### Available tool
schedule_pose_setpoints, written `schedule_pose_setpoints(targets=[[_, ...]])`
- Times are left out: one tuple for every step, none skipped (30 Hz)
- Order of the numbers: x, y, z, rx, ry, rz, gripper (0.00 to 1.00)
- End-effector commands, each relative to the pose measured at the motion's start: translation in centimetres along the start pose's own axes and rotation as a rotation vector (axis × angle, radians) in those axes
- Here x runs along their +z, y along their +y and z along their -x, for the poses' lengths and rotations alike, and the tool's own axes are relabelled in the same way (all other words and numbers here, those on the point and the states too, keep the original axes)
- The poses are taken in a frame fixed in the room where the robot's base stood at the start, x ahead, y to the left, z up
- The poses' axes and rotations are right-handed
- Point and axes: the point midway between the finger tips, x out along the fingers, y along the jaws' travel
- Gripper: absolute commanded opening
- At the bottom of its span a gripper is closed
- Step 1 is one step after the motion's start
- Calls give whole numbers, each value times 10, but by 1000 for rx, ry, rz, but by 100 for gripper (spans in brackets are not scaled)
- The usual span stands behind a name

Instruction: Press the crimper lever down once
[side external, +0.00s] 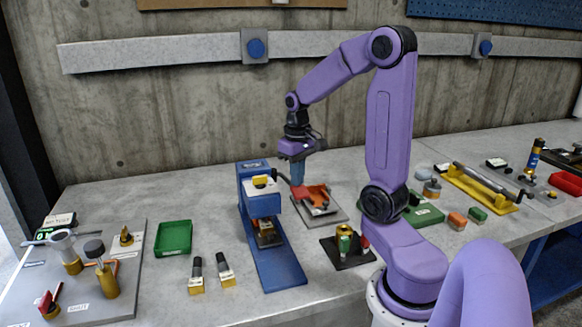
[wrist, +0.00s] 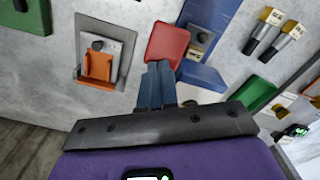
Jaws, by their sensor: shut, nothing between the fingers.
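A blue bench press with a tall frame (side external: 256,186), which I take to be the crimper, stands on the table. It also shows in the wrist view (wrist: 205,75). A red lever with a broad flat pad (wrist: 168,42) sticks out from its side. In the side view the lever (side external: 284,178) is partly hidden by my gripper. My gripper (side external: 298,183) points down beside the press, at the lever. Its blue fingers (wrist: 160,66) are together and empty, with the tips at the pad's near edge. I cannot tell whether they touch it.
A grey plate with an orange device (side external: 318,199) lies right of the press. A dark plate with a green and gold can (side external: 344,240) is in front of it. Two yellow-based cylinders (side external: 196,275) and a green tray (side external: 173,238) stand to the left. Bare table lies between them.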

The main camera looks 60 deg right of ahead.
Motion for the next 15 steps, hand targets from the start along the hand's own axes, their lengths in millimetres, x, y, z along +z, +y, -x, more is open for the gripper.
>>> schedule_pose_setpoints(targets=[[0,1,-4,1,0,-1,0],[0,1,-5,1,1,-1,0],[0,1,-7,1,1,-1,0],[0,1,-9,1,1,-1,0],[0,1,-11,1,1,-1,0],[0,1,-13,1,1,-1,0],[0,1,-15,1,0,-1,0],[0,1,-17,1,0,-1,0],[0,1,-20,1,0,-1,0],[0,1,-21,1,1,-1,0],[0,1,-23,1,1,-1,0],[0,1,-25,1,1,-1,0],[0,1,-27,1,1,-1,0],[0,1,-29,1,1,-1,0],[0,1,-32,1,0,0,0]])
